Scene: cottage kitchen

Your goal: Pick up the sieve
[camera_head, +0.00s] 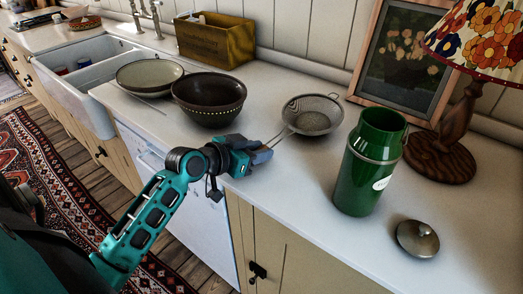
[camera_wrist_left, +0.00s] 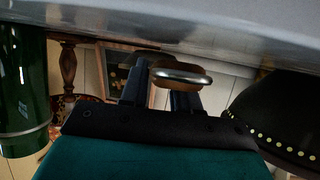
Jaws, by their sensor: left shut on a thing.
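The sieve (camera_head: 312,116) is a round grey wire-mesh bowl with a thin handle, on the white counter between the dark bowl and the green canister. Its handle points toward the front left. My left gripper (camera_head: 264,155) reaches in over the counter's front edge and is shut on the handle. In the left wrist view, a rounded metal and brown handle end (camera_wrist_left: 182,77) shows at the fingers (camera_wrist_left: 160,92). The mesh bowl is not clear in that view. I cannot tell whether the sieve is lifted off the counter. My right gripper is not in view.
The dark bowl (camera_head: 208,112) with a dotted rim stands left of the sieve, beside a pale green bowl (camera_head: 148,76). The green canister (camera_head: 366,178) stands to the right. A metal lid (camera_head: 417,238), a lamp (camera_head: 443,150) and a picture frame (camera_head: 398,60) are further right.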

